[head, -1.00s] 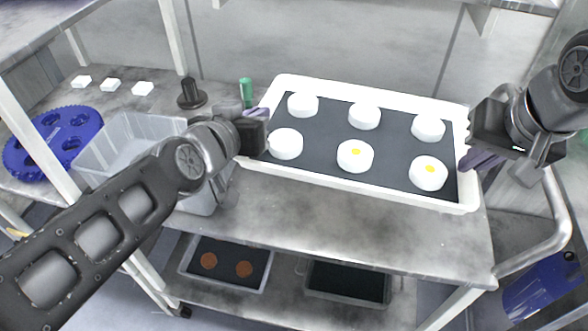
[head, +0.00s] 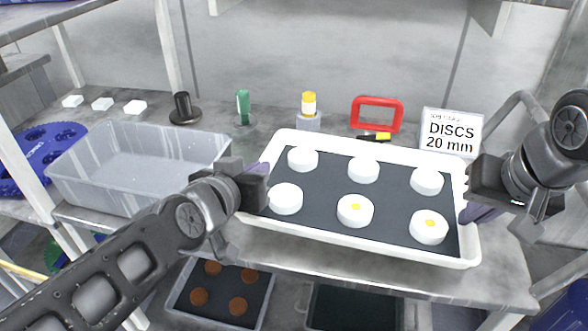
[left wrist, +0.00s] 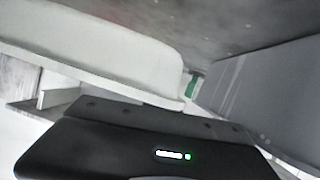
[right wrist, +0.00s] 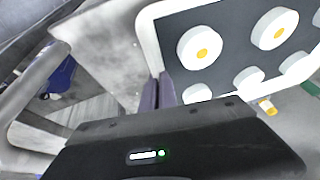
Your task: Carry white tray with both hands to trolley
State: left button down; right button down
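The white tray (head: 372,259) has a dark liner and carries several white round discs (head: 303,159); two near discs have yellow dots. My left gripper (head: 262,184) is at the tray's left rim, and my right gripper (head: 470,200) is at its right rim. Both appear shut on the rim, though the fingertips are partly hidden. The tray appears roughly level over the bench's front part. The right wrist view shows purple fingers (right wrist: 160,92) against the tray rim (right wrist: 150,35). The left wrist view shows the tray's pale side (left wrist: 100,45). I cannot identify a trolley for certain.
A clear bin (head: 140,165) stands close left of the tray on the bench. Behind it are a black knob (head: 185,108), green item (head: 243,105), yellow-capped bottle (head: 309,108), red handle (head: 377,114) and DISCS sign (head: 451,130). A lower shelf holds a tray with brown discs (head: 238,306).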

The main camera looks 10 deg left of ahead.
aim_at(464, 235)
pick_arm(q)
jog(key=shift+f, duration=0.1)
pick_arm(e)
jog(key=shift+f, duration=0.15)
